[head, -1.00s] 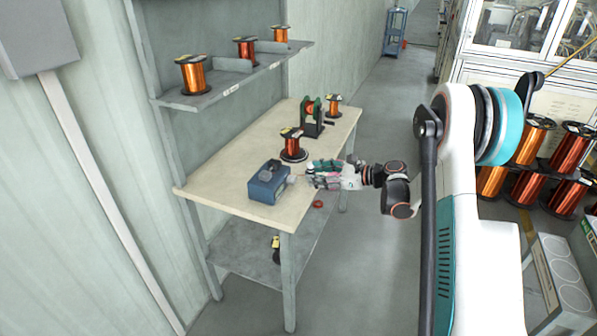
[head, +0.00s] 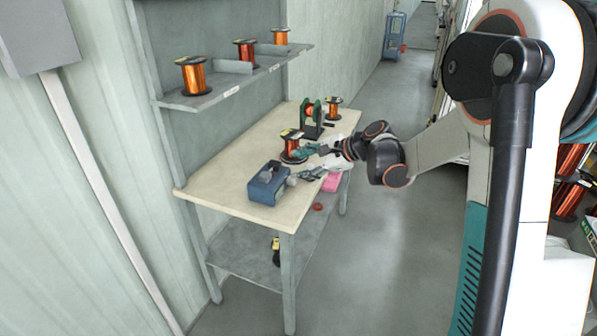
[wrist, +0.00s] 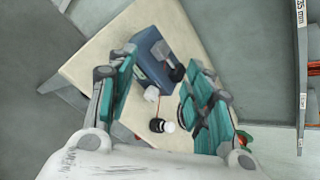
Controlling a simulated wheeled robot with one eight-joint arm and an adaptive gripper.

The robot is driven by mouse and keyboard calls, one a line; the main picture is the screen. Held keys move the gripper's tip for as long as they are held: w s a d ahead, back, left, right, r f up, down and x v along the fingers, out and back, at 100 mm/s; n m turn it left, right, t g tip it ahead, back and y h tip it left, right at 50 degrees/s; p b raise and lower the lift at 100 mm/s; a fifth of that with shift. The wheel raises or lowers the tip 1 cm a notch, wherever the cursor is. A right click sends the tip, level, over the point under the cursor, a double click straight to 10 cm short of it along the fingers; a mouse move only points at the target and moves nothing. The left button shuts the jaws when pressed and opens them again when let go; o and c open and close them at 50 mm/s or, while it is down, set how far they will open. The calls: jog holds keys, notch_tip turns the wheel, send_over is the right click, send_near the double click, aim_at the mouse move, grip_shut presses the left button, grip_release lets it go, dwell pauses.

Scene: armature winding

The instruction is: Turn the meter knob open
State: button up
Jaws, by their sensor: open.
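The meter (head: 266,187) is a blue box near the front right of the table in the head view. A small grey-white part (head: 291,180) shows at its right side; I cannot tell if this is the knob. In the wrist view the blue meter (wrist: 148,55) lies between and beyond the fingers, with a dark round part (wrist: 177,73) and a pale round part (wrist: 152,94) at its side. My gripper (head: 304,162) has its teal and grey fingers spread wide and empty, just right of the meter and close to a copper spool. It also shows in the wrist view (wrist: 161,68).
The copper spool (head: 293,147) stands behind the meter, with a green winding stand (head: 312,122) and another spool (head: 333,106) farther back. More spools sit on the wall shelf (head: 205,98). A pink item (head: 332,182) shows at the table's right edge. The front left tabletop is clear.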

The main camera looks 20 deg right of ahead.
jog(key=s+a+r+n+h, duration=0.3)
jog(key=s+r+n, duration=0.2)
jog(key=s, duration=0.5)
jog(key=shift+s+a+r+n+g+b, duration=0.2)
jog(key=shift+a+n+g+b, duration=0.2)
jog(key=shift+n, duration=0.2)
